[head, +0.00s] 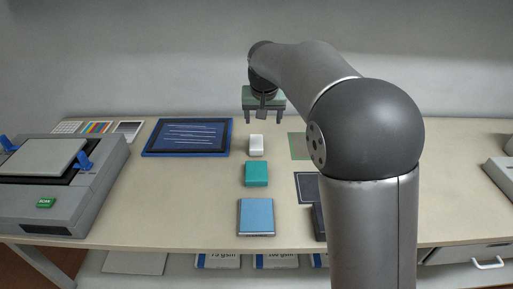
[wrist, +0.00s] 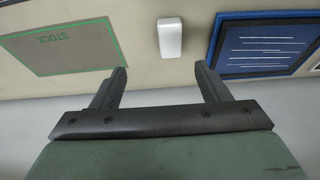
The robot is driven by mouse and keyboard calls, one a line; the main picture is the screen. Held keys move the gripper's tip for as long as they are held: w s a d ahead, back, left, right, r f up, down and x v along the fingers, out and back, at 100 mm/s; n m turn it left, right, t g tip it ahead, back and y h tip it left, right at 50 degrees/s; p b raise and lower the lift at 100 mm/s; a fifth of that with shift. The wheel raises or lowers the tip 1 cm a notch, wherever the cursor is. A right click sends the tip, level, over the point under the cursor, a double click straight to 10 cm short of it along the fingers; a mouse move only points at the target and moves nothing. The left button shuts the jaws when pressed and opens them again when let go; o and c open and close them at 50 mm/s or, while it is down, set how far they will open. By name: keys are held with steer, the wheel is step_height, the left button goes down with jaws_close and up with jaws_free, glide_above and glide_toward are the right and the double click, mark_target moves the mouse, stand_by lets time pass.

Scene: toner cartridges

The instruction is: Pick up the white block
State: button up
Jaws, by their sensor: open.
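The white block (head: 256,145) stands on the table, behind a teal block (head: 256,174) and a blue block (head: 256,216), in a rough column. In the wrist view the white block (wrist: 169,39) lies beyond the fingertips, between their lines and apart from them. My gripper (head: 263,120) is open and empty, above the table behind the white block in the head view. Both fingers of my gripper (wrist: 161,70) show in the wrist view with a clear gap between them.
A blue-framed dark panel (head: 187,137) lies left of the white block. A green-outlined area marked STOCK (wrist: 63,47) is on the other side. A grey machine (head: 62,180) stands at the left. My arm hides part of the table at the right.

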steer(key=w+a+f, duration=0.1)
steer(key=w+a, duration=0.1)
glide_above(256, 142)
steer(key=s, duration=0.3)
steer(key=f, duration=1)
steer(key=shift+w+d+f+p, duration=0.1)
steer(key=shift+w+d+p, duration=0.15)
steer(key=shift+d+p, duration=0.15)
steer(key=shift+w+a+p+x, duration=0.1)
steer(key=shift+a+p+x, duration=0.15)
steer(key=shift+x, duration=1.15)
steer(key=shift+w+a+p+x, duration=0.1)
steer(key=shift+p+x, duration=0.1)
steer(key=shift+x, duration=1.15)
steer(key=c, duration=1.1)
